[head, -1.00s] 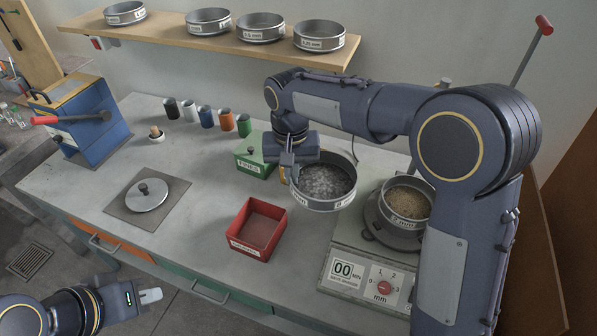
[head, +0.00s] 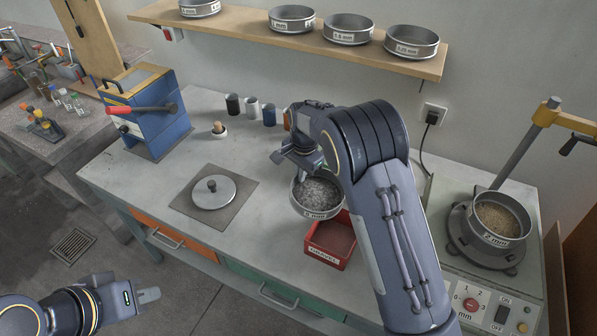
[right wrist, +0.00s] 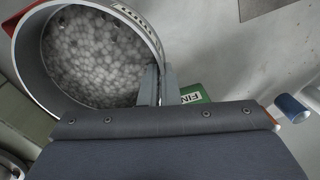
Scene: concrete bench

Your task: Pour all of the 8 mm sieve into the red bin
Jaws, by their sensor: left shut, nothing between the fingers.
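The sieve (head: 313,212) is a round metal pan of grey gravel; its label ends in "mm" but its number is hard to read. My right gripper (head: 297,160) is shut on its rim and holds it above the bench, roughly level. In the right wrist view the fingers (right wrist: 160,86) pinch the rim of the sieve (right wrist: 28,62), and gravel covers its floor. The red bin (head: 322,257) stands on the bench just below and in front of the sieve, partly hidden by my right arm. My left gripper (head: 150,295) is shut and empty at lower left, off the bench.
A sieve of tan grains (head: 503,240) sits on the shaker (head: 470,285) at right. A green bin (right wrist: 193,95) shows in the right wrist view. A lid (head: 213,192) lies on a mat at left. Several sieves stand on the shelf (head: 250,38).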

